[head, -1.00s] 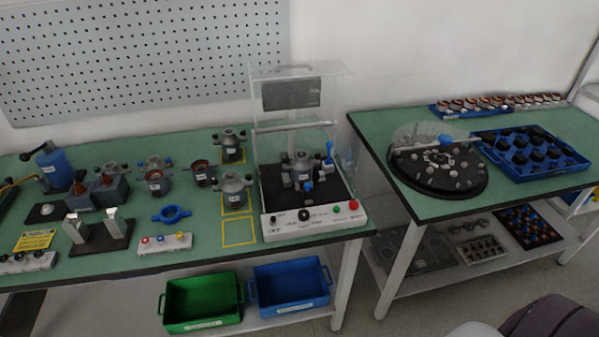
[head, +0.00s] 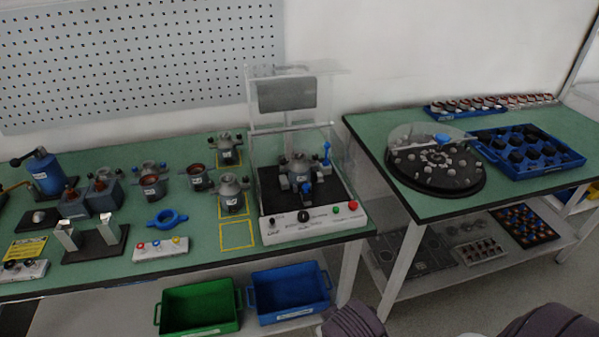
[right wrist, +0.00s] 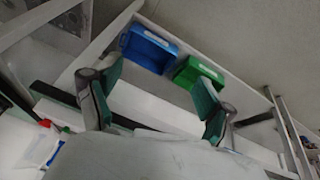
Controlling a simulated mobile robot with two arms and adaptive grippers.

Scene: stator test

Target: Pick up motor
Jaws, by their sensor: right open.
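Several grey motors stand on the left green table. One motor (head: 301,171) sits inside the clear-walled test station (head: 312,220). Another motor (head: 231,192) stands in a yellow-marked square to the left of the station, and a further motor (head: 228,148) stands in the square behind it. My right gripper (right wrist: 155,108) is open and empty in the right wrist view, with its green-padded fingers wide apart. It is apart from the motors, and none of them can be made out clearly in that view. My left gripper is not in view.
A green bin (head: 198,308) and a blue bin (head: 290,292) are on the shelf under the left table. The right table holds a round dark turntable (head: 436,172) and a blue tray (head: 560,165). A gap separates the tables.

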